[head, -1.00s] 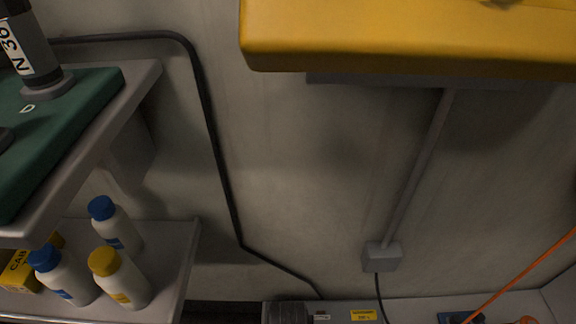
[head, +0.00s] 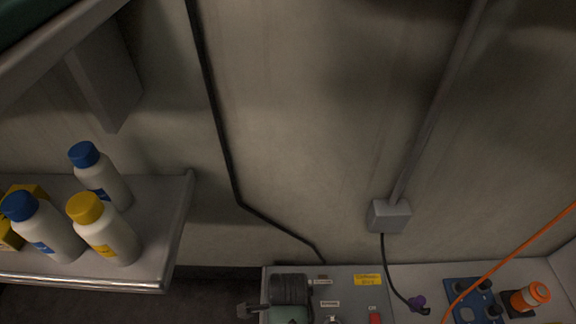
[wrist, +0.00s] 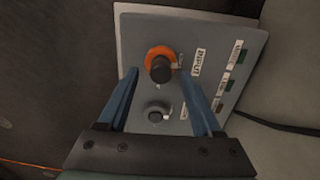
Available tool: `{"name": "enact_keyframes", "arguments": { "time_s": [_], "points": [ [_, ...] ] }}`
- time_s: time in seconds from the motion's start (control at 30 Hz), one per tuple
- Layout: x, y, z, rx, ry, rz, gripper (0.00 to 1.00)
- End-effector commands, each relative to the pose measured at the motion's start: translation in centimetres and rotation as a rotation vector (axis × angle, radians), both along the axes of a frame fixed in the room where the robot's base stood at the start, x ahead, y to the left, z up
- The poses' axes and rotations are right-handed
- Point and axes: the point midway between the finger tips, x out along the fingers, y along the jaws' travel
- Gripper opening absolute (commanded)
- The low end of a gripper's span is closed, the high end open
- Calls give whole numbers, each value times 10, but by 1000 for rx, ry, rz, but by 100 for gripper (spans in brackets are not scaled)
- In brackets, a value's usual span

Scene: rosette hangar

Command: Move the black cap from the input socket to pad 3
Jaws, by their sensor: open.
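In the wrist view, the black cap (wrist: 161,70) stands in an orange-ringed socket (wrist: 152,53) beside a label reading INPUT, on a grey panel (wrist: 135,38). My gripper (wrist: 160,73) is open, with its two blue fingers apart on either side of the cap in the picture. I cannot tell how far above the panel the fingertips are. A second round fitting (wrist: 156,113) with a dark centre lies between the fingers, nearer the palm. No pad marked 3 can be made out in either view.
In the head view, bottles (head: 108,228) stand on a shelf (head: 155,250) at left. A grey panel (head: 345,284) sits at bottom centre. To its right are a blue plate (head: 462,289) with black parts, an orange-topped item (head: 530,296) and an orange cable (head: 500,263).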

Motion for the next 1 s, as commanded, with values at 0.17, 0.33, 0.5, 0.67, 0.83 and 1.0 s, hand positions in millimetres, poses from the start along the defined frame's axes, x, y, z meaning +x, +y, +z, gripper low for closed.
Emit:
{"name": "enact_keyframes", "arguments": {
  "time_s": [0.17,0.33,0.5,0.67,0.83,1.0],
  "points": [
    [1,0,-21,0,-2,1,66],
    [1,0,-25,0,-1,0,66],
    [1,0,-25,0,-2,0,66],
    [1,0,-24,0,-2,0,66],
    [1,0,-24,0,-2,0,66],
    [1,0,-23,0,-2,0,66]
  ]
}}
